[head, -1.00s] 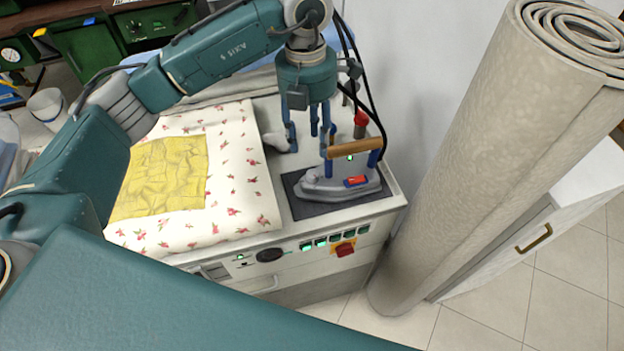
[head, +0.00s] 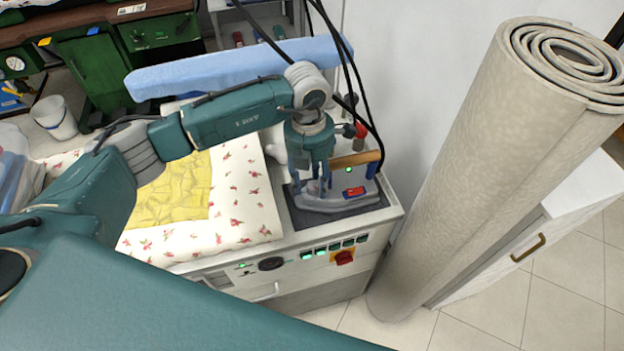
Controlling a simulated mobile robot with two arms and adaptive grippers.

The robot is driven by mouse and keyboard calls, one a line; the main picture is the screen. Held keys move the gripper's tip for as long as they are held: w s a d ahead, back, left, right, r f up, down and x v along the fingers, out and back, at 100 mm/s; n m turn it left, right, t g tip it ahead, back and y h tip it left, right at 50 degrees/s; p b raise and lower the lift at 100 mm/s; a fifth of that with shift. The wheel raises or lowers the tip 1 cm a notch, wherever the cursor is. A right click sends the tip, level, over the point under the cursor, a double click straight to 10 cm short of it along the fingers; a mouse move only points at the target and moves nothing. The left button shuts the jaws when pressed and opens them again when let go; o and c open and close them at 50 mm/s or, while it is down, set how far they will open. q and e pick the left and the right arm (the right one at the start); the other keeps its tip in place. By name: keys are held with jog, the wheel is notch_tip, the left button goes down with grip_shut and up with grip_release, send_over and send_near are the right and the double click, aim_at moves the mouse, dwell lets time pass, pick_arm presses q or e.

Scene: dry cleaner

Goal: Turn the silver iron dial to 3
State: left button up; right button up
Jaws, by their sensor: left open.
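The silver iron (head: 350,200) sits on a dark rest pad (head: 300,217) at the right end of the ironing station. It has a wooden handle (head: 357,159), a red rocker switch on its side and a green light near the handle. My left gripper (head: 312,187) points down with its fingers spread open over the front part of the iron, left of the handle. I cannot tell whether the fingers touch it. The iron's dial and its marks cannot be made out; the gripper covers that area. My right gripper is not in view.
The station's front panel has a black knob (head: 271,264), lit green switches and a red switch (head: 344,257). A yellow cloth (head: 178,195) lies on the floral padded board (head: 236,215) at left. A tall carpet roll (head: 470,180) stands at right. Black cables hang behind the iron.

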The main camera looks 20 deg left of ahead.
aim_at(311, 183)
pick_arm(q)
grip_shut()
jog(key=m+b, duration=0.2)
jog(key=b, duration=0.1)
jog(key=shift+w+f+b, duration=0.1)
jog(key=shift+f+b, duration=0.15)
jog(key=shift+b, duration=0.05)
jog(key=shift+r+m, duration=0.2)
jog(key=shift+m, duration=0.5)
grip_release()
jog(key=shift+r, duration=0.15)
notch_tip(311, 183, up, 12)
jog(key=shift+a, duration=0.15)
jog(key=shift+w, duration=0.1)
